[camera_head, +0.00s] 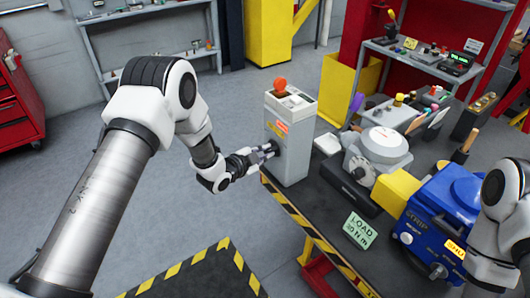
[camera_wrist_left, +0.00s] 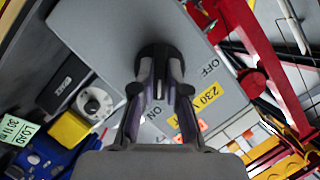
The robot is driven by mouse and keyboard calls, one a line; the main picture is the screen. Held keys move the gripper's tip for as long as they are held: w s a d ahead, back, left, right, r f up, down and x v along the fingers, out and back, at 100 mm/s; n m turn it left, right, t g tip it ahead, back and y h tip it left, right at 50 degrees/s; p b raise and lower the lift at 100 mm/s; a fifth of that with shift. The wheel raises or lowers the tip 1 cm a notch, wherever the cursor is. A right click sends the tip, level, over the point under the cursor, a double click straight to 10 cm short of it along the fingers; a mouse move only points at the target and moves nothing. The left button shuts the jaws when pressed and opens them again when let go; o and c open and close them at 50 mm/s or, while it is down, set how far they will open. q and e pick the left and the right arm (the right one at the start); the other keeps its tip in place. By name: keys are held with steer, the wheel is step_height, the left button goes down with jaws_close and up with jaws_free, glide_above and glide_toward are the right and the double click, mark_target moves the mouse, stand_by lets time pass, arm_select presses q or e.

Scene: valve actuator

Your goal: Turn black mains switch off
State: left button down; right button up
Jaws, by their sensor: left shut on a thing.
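The black mains switch (camera_wrist_left: 160,58) is a round knob on the side of a grey box (camera_head: 292,150). In the head view only a dark bit of the switch (camera_head: 272,147) shows beside the fingers. My left gripper (camera_head: 258,155) reaches it from the left. In the left wrist view my left gripper (camera_wrist_left: 159,88) has its fingers on both sides of the knob's grip and is shut on it. An ON mark (camera_wrist_left: 157,110) sits below the knob and an OFF mark (camera_wrist_left: 210,67) to its right. The exact pointer direction is partly hidden. My right gripper is out of view.
An orange-red knob (camera_head: 280,85) stands on the box top. A grey round-topped device (camera_head: 382,146), a green LOAD card (camera_head: 360,230) and a blue machine (camera_head: 440,215) stand to the right on the bench. My right arm shows at the right edge.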

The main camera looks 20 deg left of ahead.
arm_select(q)
steer(key=n+g+h, duration=0.1)
steer(key=n, duration=0.2)
steer(key=shift+a+g, duration=0.1)
steer(key=shift+g, duration=0.3)
steer(key=n+g+h, duration=0.1)
steer(key=n, duration=0.1)
steer(key=n+h, duration=0.1)
steer(key=n, duration=0.1)
steer(key=shift+w+a+r+g+h, duration=0.1)
steer(key=shift+w+a+g+h, duration=0.05)
steer(key=shift+g+h, duration=0.2)
steer(key=n+g+h, duration=0.1)
steer(key=n, duration=0.1)
steer(key=shift+n, duration=0.3)
steer(key=shift+w+n+g+h, duration=0.1)
steer(key=shift+n+g+h, duration=0.15)
steer(key=shift+n+h, duration=0.65)
steer(key=c, duration=1.2)
jaws_free()
